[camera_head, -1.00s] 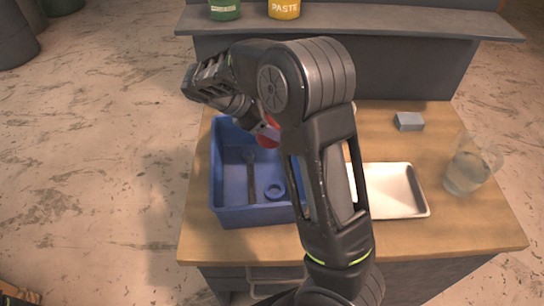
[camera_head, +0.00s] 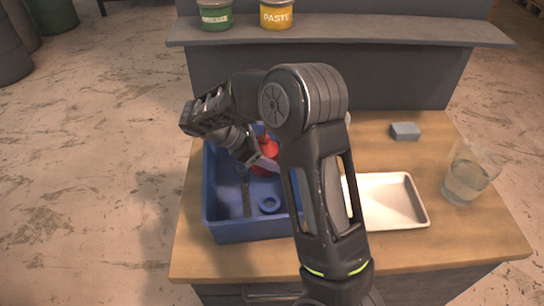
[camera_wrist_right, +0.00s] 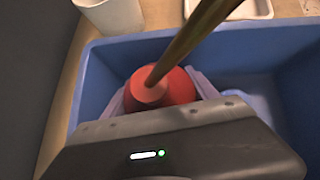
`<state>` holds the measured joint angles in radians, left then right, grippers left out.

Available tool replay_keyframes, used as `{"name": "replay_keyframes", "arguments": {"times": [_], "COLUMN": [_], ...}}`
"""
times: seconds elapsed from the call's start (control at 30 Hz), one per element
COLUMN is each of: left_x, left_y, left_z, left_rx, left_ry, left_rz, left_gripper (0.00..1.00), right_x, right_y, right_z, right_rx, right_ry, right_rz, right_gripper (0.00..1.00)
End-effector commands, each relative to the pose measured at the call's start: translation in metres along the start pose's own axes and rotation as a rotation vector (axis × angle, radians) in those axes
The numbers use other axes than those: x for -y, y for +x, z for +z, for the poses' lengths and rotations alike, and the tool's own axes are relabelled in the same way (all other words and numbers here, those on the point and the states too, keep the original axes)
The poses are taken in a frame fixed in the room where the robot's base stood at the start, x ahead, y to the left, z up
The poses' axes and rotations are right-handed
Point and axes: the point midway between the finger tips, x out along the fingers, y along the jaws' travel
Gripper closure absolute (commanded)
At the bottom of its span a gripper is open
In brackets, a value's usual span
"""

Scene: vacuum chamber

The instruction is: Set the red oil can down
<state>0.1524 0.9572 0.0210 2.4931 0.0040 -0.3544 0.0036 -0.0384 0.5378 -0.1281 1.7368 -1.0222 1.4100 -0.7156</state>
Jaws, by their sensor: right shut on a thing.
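The red oil can (camera_head: 266,158) is held by my right gripper (camera_head: 262,165) over the back right part of the blue bin (camera_head: 255,230). In the right wrist view the can (camera_wrist_right: 164,90) shows its red body and a long brass spout. The fingers of the right gripper (camera_wrist_right: 160,95) are shut on its two sides. My arm hides part of the can and the bin's right side in the head view. I cannot tell whether the can touches the bin's floor. My left gripper is not in view.
A dark tool (camera_head: 246,195) and a blue ring (camera_head: 269,204) lie in the bin. A white tray (camera_head: 395,222), a clear glass (camera_head: 467,178) and a grey block (camera_head: 405,131) stand on the wooden table (camera_head: 230,262). A shelf behind holds green (camera_head: 215,14) and yellow (camera_head: 276,14) tins.

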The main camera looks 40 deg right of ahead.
Motion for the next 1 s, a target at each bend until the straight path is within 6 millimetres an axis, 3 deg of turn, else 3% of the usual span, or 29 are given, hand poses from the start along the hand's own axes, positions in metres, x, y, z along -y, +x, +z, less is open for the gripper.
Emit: {"name": "replay_keyframes", "arguments": {"times": [0.63,0.67,0.9,1.0], "left_x": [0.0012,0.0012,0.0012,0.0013], "left_y": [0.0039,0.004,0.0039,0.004], "left_z": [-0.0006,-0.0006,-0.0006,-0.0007], "left_rx": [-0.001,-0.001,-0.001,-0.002], "left_ry": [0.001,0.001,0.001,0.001], "left_rz": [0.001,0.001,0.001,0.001], "left_gripper": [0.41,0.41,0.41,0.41], "right_x": [0.0,0.0001,0.0001,0.0001], "right_y": [0.008,0.0082,0.0082,0.0082], "right_z": [-0.0076,-0.0079,-0.0079,-0.0079], "right_rx": [0.001,0.001,0.0,0.0], "right_ry": [0.0,0.0,0.0,0.0], "right_rz": [0.0,0.0,0.0,0.0], "right_gripper": [0.83,0.3,0.11,0.11]}}
